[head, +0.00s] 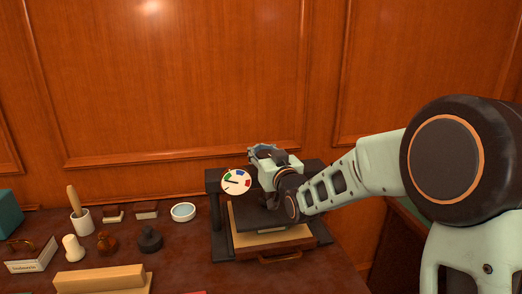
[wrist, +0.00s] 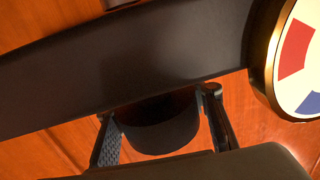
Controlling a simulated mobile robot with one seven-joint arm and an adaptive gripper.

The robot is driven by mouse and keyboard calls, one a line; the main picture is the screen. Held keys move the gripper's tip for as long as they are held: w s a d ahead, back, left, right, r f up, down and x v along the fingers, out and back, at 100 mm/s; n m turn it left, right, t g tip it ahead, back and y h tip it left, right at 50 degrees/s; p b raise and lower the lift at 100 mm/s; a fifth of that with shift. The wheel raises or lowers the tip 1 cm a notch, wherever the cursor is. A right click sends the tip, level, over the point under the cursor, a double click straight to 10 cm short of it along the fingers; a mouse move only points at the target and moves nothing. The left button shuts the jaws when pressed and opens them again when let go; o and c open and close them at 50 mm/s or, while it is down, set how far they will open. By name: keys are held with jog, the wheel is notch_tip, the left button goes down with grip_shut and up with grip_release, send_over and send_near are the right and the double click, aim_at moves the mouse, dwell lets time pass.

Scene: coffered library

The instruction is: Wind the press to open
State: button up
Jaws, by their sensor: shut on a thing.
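The press (head: 215,215) stands at the back of the desk, a black frame with a crossbar and a dark plate over a pale wooden bed. A round white dial (head: 236,182) with coloured segments and a dark pointer sits at its front left; the dial also shows at the right edge of the wrist view (wrist: 302,65). My gripper (head: 264,152) is above the crossbar. In the wrist view my gripper (wrist: 160,108) has its fingers on both sides of a dark round knob (wrist: 160,137) beside the crossbar (wrist: 130,55). In the head view my wrist hides the knob.
Left on the desk are a white mortar with pestle (head: 82,220), a white-blue dish (head: 183,212), a dark round pot (head: 150,239), small stamps and a wooden block (head: 100,279). The panelled wall is close behind the press.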

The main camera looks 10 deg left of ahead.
aim_at(249, 167)
jog(key=shift+s+f+n+g+y, duration=0.1)
jog(key=shift+f+n+g+y, duration=0.15)
jog(key=shift+n+g+y, duration=0.05)
jog(key=shift+s+a+r+n+g+y+p, duration=0.1)
jog(key=shift+s+a+n+g+y+p, duration=0.05)
jog(key=shift+n+g+y+p, duration=0.45)
jog(key=shift+s+a+n+g+y+p, duration=0.15)
jog(key=shift+n+g+y+p, duration=0.2)
jog(key=shift+n+g+y, duration=0.25)
jog(key=shift+c, duration=0.3)
jog(key=n+g+y+p, duration=0.1)
jog(key=g+p, duration=0.1)
jog(key=s+n+g+y+p, duration=0.1)
jog(key=p, duration=0.1)
jog(key=a+n+g+y+p, duration=0.1)
jog(key=n+g+y+p, duration=0.1)
jog(key=shift+s+r+g, duration=0.15)
jog(key=shift+s+g, duration=0.15)
jog(key=n+g+p, duration=0.1)
jog(key=g, duration=0.1)
jog(key=s+n+g+y+p, duration=0.1)
jog(key=n+g, duration=0.1)
jog(key=shift+s+a+g, duration=0.2)
jog(key=shift+g, duration=0.1)
jog(key=shift+s+n+g+p, duration=0.25)
jog(key=shift+n+g, duration=0.25)
jog(key=shift+g, duration=0.2)
jog(key=shift+s+n+g+p, duration=0.1)
jog(key=shift+s+n+g, duration=0.1)
jog(key=shift+n+g, duration=0.4)
